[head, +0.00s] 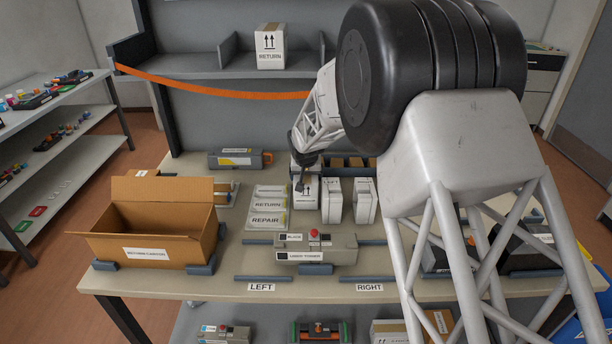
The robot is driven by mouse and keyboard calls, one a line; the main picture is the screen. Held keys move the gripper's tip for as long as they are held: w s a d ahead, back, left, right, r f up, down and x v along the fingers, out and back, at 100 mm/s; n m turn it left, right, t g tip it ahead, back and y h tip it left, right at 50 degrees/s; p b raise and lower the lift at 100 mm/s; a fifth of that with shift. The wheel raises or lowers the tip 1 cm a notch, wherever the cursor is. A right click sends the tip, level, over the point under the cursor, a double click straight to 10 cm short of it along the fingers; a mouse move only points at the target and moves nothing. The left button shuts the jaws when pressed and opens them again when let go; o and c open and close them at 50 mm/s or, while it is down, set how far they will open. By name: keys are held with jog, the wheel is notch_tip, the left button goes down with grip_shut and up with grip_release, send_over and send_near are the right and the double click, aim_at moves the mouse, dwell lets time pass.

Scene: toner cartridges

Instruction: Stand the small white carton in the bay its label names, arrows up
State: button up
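A small white carton (270,48) stands upright on the grey back shelf. Its label reads RETURN, under two arrows pointing up. More white cartons stand on the table: one with an up-arrow label (308,198) and two to its right, (332,202) and (365,202). My gripper (301,184) is down at the table carton with the arrow label, at its top or just in front of it. The fingers are small and dark, and I cannot tell whether they are open or touch the carton. My arm hides much of the right side.
Dividers (228,48) split the back shelf (200,68); an orange strap (200,87) hangs across below it. An open brown box (150,222) stands left on the table. A grey cartridge unit (316,248) lies front centre, behind LEFT (262,287) and RIGHT (369,287) labels. RETURN and REPAIR plates lie mid-table.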

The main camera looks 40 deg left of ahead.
jog(key=shift+f, duration=0.1)
dwell(0.3)
jog(key=o, duration=1.1)
jog(key=shift+c, duration=0.2)
jog(key=shift+v, duration=6.05)
